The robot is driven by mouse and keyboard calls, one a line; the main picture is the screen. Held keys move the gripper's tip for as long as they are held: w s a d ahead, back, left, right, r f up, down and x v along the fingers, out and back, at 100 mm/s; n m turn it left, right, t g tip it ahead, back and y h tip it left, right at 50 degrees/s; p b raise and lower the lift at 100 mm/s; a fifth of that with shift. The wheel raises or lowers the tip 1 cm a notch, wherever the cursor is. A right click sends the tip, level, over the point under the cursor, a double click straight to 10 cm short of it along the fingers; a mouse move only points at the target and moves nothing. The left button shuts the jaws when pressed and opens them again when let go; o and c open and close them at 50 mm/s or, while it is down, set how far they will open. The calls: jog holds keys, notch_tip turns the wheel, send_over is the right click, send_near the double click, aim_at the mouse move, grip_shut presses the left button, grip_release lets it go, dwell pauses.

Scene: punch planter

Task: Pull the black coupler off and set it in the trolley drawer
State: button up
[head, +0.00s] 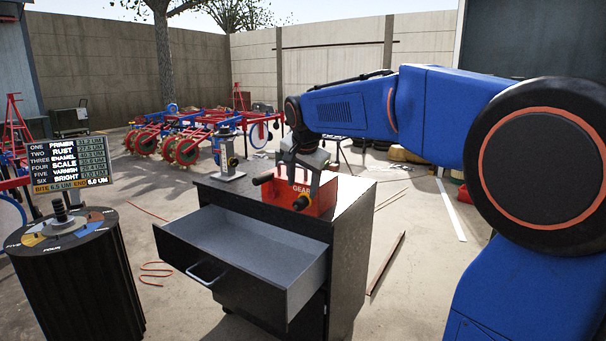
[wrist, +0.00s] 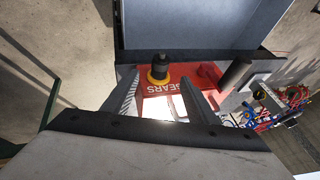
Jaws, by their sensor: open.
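A red gearbox lettered GEARS (head: 318,193) stands on the dark trolley top (head: 345,190); it also shows in the wrist view (wrist: 180,78). A black piece with a yellow ring (wrist: 159,68) sits on the gearbox's drawer-facing side. A plain black cylinder (head: 263,178) sticks out of its left end, also in the wrist view (wrist: 236,72). I cannot tell for certain which is the coupler. The trolley drawer (head: 250,245) is pulled open, grey inside and empty. My gripper (head: 303,172) is open above the gearbox, its fingers apart either side of the yellow-ringed piece in the wrist view (wrist: 160,82).
A grey stand with a yellow part (head: 228,158) stands on the trolley top, left of the gearbox. A black drum (head: 80,275) with a coloured top and a sign board (head: 72,150) are at left. Red and blue farm machinery (head: 190,135) stands behind on concrete.

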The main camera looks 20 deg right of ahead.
aim_at(301, 200)
jog(key=x, duration=0.7)
jog(key=shift+w+f, duration=0.15)
jog(key=shift+f, duration=0.1)
grip_shut()
jog(key=shift+s+a+f, duration=0.1)
jog(key=shift+s+a, duration=0.65)
jog(key=shift+a, duration=0.3)
jog(key=shift+s+a+f, duration=0.1)
jog(key=shift+s+a, duration=0.65)
jog(key=shift+a, duration=0.25)
dwell(0.8)
jog(key=s+a, duration=0.2)
jog(key=a, duration=0.1)
jog(key=shift+s+f, duration=0.1)
jog(key=shift+s, duration=0.05)
dwell(0.4)
jog(key=shift+w+d, duration=0.75)
jog(key=shift+d, duration=0.2)
jog(key=shift+w+d, duration=0.7)
jog(key=shift+d, duration=0.25)
